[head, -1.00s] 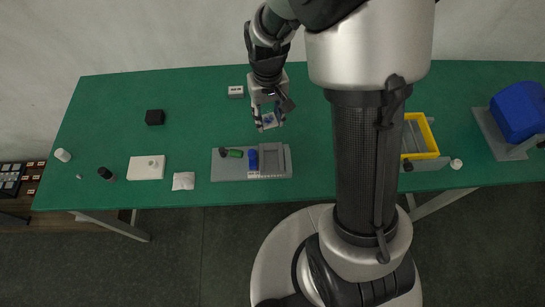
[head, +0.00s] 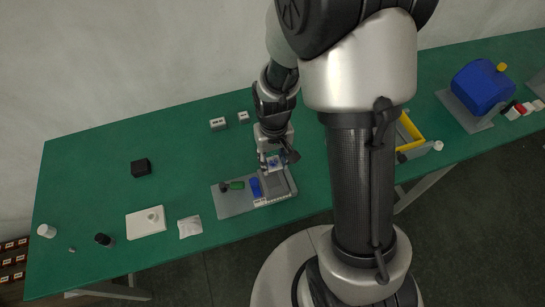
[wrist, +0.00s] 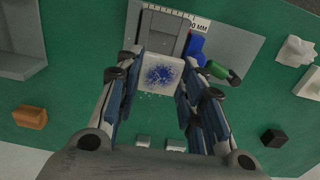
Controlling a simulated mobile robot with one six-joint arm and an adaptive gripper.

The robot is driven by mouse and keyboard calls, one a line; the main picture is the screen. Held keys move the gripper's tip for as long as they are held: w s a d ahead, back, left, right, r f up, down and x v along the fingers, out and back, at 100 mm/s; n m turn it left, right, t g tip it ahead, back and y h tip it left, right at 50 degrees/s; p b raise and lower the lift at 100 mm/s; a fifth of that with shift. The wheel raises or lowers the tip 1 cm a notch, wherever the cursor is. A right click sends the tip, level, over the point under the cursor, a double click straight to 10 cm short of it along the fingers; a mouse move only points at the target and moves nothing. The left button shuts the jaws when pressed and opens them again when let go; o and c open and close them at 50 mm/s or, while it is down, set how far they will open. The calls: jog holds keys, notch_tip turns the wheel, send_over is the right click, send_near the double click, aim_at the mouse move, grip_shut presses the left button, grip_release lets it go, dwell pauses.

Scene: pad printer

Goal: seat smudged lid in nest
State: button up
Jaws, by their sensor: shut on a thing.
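The smudged lid (wrist: 158,77) is a white square with a speckled blue blot, facing the wrist camera. My gripper (wrist: 154,80) is shut on it, one finger on each side. In the head view my gripper (head: 275,167) holds the lid (head: 274,161) over the back edge of the grey fixture board (head: 231,203). The nest (wrist: 164,33) looks like the dark grey recessed square at one end of that board, just ahead of the lid in the wrist view. The lid appears above and apart from it, though the exact height is hard to tell.
Beside the nest are a ruler strip (wrist: 188,17), a blue block (wrist: 197,46) and a green cylinder (wrist: 217,70). A white pad (head: 146,223) and a cloth (head: 190,227) lie left. A black block (head: 140,168) stands further back. A yellow bin (head: 411,128) stands right.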

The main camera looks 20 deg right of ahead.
jog(key=shift+f, duration=0.15)
jog(key=shift+f+b, duration=3.1)
jog(key=shift+f, duration=0.65)
jog(key=shift+f+b, duration=0.65)
jog(key=shift+f, duration=0.15)
jog(key=o, duration=0.8)
jog(key=shift+r+p, duration=2.45)
jog(key=shift+r, duration=0.55)
